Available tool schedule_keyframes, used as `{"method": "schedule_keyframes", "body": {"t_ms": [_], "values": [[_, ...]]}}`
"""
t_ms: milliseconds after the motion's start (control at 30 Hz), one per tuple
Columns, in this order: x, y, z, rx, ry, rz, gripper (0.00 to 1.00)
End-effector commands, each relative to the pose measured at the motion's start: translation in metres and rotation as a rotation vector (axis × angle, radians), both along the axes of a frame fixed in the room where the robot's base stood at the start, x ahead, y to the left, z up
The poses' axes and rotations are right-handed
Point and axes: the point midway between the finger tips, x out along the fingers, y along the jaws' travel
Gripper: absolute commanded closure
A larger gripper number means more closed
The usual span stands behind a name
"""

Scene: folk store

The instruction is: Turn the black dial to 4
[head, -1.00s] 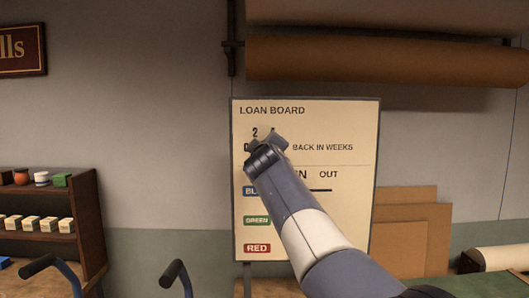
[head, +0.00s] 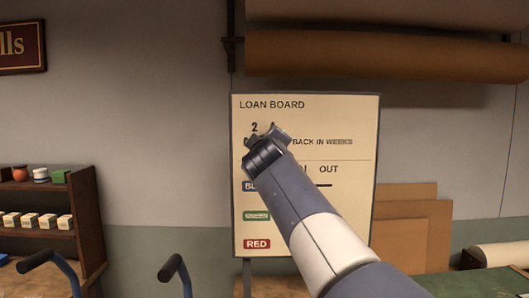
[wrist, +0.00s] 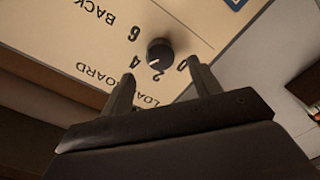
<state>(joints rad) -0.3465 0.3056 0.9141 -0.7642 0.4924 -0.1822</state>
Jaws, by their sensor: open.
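The black dial (wrist: 160,50) is a round knob on the cream loan board (head: 350,115). In the wrist view the printed numbers 0, 2, 4 and 6 stand around it. A small pale mark on the dial seems to point between 2 and 4, though it is too small to be sure. My gripper (wrist: 160,72) is open and empty, its two fingers apart, with the dial beyond and between the fingertips. I cannot tell the exact gap.
The board has blue, green and red labels (head: 257,244) below the dial. A rolled brown sheet (head: 385,58) hangs above it. A shelf with small boxes (head: 90,225) stands at left, and flat brown panels (head: 410,235) lean at right.

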Motion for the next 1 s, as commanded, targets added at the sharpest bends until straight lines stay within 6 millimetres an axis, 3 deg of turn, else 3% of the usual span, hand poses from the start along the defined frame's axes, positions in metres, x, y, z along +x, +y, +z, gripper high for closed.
{"method": "schedule_keyframes", "body": {"t_ms": [200,400,833,1000], "values": [[-0.038,0.0,-0.001,-0.001,-0.001,0.002,0.41],[-0.056,-0.001,0.0,0.0,0.001,0.001,0.41],[-0.058,-0.001,0.0,-0.001,0.001,0.0,0.41],[-0.047,-0.001,0.001,-0.002,0.003,-0.002,0.41]]}}
